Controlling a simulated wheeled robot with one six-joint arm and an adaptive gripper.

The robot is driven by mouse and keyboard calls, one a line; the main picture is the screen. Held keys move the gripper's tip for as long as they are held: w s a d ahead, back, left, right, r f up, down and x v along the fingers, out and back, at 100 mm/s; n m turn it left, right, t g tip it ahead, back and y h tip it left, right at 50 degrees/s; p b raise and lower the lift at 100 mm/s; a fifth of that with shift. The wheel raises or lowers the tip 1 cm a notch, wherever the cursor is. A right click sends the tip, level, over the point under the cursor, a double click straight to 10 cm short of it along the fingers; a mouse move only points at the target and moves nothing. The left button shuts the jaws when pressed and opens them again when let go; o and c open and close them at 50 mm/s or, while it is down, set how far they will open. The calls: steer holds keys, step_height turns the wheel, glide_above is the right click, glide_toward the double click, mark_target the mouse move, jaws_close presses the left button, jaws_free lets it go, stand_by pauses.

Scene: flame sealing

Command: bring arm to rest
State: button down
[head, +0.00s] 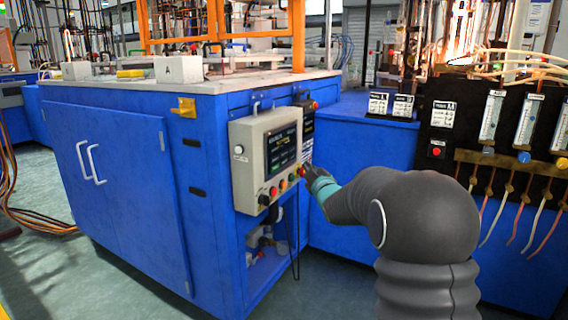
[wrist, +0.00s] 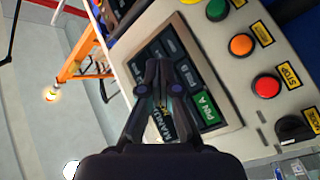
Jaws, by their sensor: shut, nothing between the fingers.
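My gripper (head: 308,172) is in front of the right side of the beige control panel (head: 246,184), near its lower buttons in the head view. In the wrist view my gripper (wrist: 162,100) is shut, with nothing between its fingers. Behind it in that view is the panel's dark screen (wrist: 205,85), with a green "PIN A" tile. The picture there is turned on its side. Green, orange and red buttons and a black knob (wrist: 293,128) line the panel beside the screen. I cannot tell whether the fingertips touch the panel. My grey arm reaches in from the lower right.
The panel is fixed to a blue cabinet (head: 110,180) with double doors. A white block marked A (head: 178,69) stands on its top. At the right is a black flowmeter board (head: 500,135) with hanging hoses. The floor (head: 60,270) at lower left is mostly clear, apart from cables.

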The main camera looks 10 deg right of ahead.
steer(key=shift+f, duration=0.1)
steer(key=s+d+f+m+g+h, duration=0.1)
steer(key=s+d+f+m+g, duration=0.15)
steer(key=f, duration=0.35)
steer(key=s+d+f+m+g+h, duration=0.1)
steer(key=f+m+g+h, duration=0.15)
steer(key=f, duration=0.35)
steer(key=s+f+m+g, duration=0.2)
steer(key=s+f+g, duration=0.15)
steer(key=s, duration=0.55)
steer(key=s+a+r+m+g+p, duration=0.1)
steer(key=s+r, duration=0.3)
steer(key=s, duration=0.9)
steer(key=s+a+r+m+g+p, duration=0.2)
steer(key=s+r, duration=0.1)
steer(key=s, duration=0.9)
steer(key=s+a+r+m+g+p, duration=0.1)
steer(key=s+r, duration=0.3)
steer(key=s, duration=0.9)
steer(key=shift+s+a+r+y+p, duration=0.35)
steer(key=shift+a+y+p, duration=0.1)
steer(key=shift+p, duration=0.35)
